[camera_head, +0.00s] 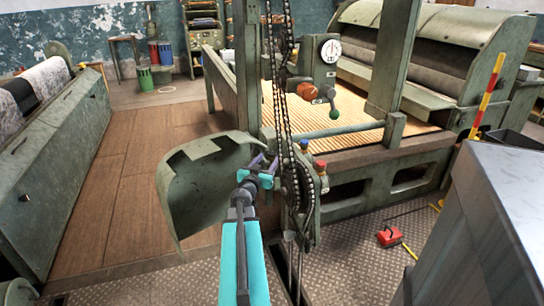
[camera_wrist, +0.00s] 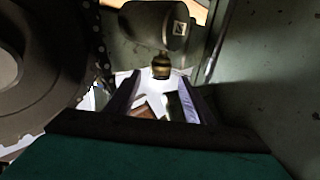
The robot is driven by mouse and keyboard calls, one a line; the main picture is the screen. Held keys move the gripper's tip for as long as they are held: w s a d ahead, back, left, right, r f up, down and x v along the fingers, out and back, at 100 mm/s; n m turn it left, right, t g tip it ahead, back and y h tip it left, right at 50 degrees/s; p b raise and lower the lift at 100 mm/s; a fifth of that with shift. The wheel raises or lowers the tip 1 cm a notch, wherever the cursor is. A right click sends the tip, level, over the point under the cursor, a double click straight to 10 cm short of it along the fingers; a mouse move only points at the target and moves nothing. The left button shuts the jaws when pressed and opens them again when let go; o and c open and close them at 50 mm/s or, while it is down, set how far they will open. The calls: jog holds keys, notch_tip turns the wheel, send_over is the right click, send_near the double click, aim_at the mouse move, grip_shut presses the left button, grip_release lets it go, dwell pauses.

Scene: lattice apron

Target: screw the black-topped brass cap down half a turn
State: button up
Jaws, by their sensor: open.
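In the wrist view a small brass cap (camera_wrist: 161,66) with dark parts sits just below a grey-green cylindrical housing (camera_wrist: 155,25). It lies ahead of my gripper (camera_wrist: 160,88), roughly centred between the two fingers and apart from them. The fingers are spread, with nothing held between them. In the head view my gripper (camera_head: 262,168) is beside the chain and sprocket, at the right edge of a bent green guard. I cannot make out the black-topped cap in the head view; the gripper or chain may hide it.
A hanging chain (camera_head: 283,110) and a sprocket (camera_head: 297,188) are close right of my gripper. The torn green guard (camera_head: 195,185) is close left. A red-topped fitting (camera_head: 320,167) and a blue-topped one (camera_head: 304,144) stand right of the chain. Wooden floor (camera_head: 120,190) is clear left.

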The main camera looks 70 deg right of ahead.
aim_at(270, 156)
jog(key=shift+d+b, duration=0.5)
jog(key=shift+d, duration=2.2)
jog(key=c, duration=1)
jog(key=shift+c, duration=0.2)
